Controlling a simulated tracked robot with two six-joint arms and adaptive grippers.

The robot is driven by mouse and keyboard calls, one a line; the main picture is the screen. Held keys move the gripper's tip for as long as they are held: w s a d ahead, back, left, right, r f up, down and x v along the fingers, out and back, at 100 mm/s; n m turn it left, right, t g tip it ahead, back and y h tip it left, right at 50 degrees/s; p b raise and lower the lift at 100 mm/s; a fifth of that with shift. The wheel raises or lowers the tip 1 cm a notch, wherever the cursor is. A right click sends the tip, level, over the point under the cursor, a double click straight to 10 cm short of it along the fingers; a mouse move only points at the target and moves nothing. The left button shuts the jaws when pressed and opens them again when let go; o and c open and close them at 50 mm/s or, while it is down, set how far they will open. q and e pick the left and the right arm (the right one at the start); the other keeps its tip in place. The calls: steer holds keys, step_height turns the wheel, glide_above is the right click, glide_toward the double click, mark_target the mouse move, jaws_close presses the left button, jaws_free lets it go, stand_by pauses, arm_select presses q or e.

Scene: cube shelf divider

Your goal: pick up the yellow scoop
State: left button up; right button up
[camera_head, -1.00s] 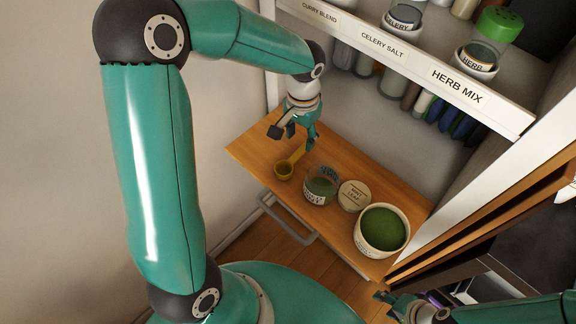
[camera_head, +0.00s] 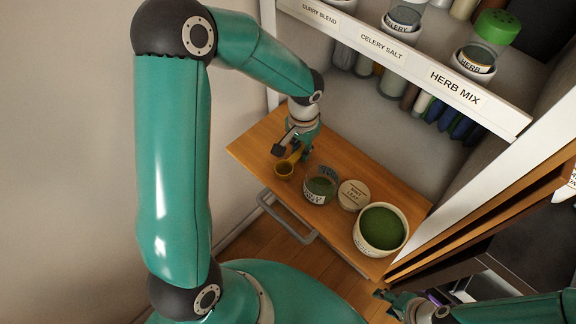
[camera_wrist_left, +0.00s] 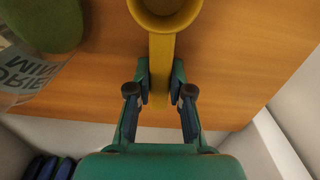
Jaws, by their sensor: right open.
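The yellow scoop (camera_head: 285,170) lies on the wooden board, its bowl toward me and its handle pointing to the back right. In the left wrist view the bowl (camera_wrist_left: 165,12) is at the top edge and the handle (camera_wrist_left: 161,65) runs down the middle. My left gripper (camera_head: 292,153) is down at the handle. In the left wrist view its two fingers (camera_wrist_left: 160,88) flank the handle closely, with no clear gap on either side. My right gripper (camera_head: 388,297) is open at the lower right, away from the scoop.
A glass jar of green herb (camera_head: 320,187), a round mint-leaf lid (camera_head: 354,195) and a white tub of green powder (camera_head: 381,230) stand right of the scoop on the wooden board (camera_head: 258,150). A labelled spice shelf (camera_head: 405,62) overhangs the back. A grey handle (camera_head: 287,220) is in front.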

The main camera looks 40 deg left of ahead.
mark_target(302, 149)
arm_select(q)
jaws_close()
step_height(302, 149, up, 10)
steer(key=shift+r, duration=0.1)
stand_by(0.4)
stand_by(0.4)
